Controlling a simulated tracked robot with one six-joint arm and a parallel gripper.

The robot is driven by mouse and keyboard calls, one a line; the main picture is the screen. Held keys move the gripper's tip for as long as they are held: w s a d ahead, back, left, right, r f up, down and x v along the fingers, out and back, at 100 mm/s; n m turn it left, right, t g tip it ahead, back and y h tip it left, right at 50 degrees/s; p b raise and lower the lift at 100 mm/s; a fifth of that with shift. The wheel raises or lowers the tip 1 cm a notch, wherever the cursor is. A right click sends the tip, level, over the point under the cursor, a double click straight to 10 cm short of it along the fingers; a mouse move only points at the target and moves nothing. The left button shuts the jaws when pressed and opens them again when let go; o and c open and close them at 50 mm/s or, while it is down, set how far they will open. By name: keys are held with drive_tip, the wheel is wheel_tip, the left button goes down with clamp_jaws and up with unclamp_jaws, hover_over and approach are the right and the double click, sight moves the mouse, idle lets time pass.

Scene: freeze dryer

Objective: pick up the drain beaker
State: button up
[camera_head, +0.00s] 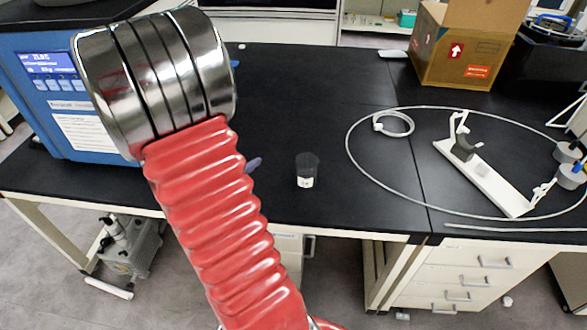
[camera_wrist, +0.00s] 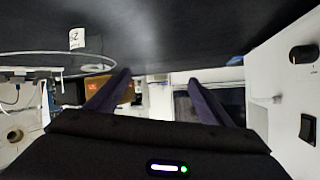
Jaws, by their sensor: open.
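The drain beaker (camera_head: 307,168) is a small, dark see-through cup with a white label, upright on the black bench near its front edge in the head view. In the wrist view, which looks upside down, the beaker (camera_wrist: 78,40) is at the upper left, outside the space between the fingers. My gripper (camera_wrist: 159,76) has its two dark purple fingers apart with nothing between them. In the head view, my red sleeved arm hides most of the gripper; a purple fingertip shows left of the beaker, apart from it.
A blue freeze dryer (camera_head: 45,95) stands at the left of the bench. A thin white hose (camera_head: 350,150) loops right of the beaker, around a white stand (camera_head: 485,180). A cardboard box (camera_head: 455,55) is at the back right. The bench behind the beaker is clear.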

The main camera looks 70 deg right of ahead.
sight(314, 159)
drive_tip(key=s+d+f+m+g, duration=0.1)
drive_tip(key=s+f+m+g, duration=0.1)
drive_tip(key=s+g, duration=0.5)
drive_tip(key=s+m, duration=0.1)
drive_tip(key=s, duration=0.4)
drive_tip(key=shift+s+f, duration=0.25)
drive_tip(key=shift+s, duration=0.15)
drive_tip(key=shift+d, duration=0.15)
drive_tip(key=shift+f+x, duration=0.2)
drive_tip(key=shift+x, duration=4)
drive_tip(key=shift+x, duration=2.6)
drive_tip(key=shift+c, duration=0.2)
drive_tip(key=c, duration=1.1)
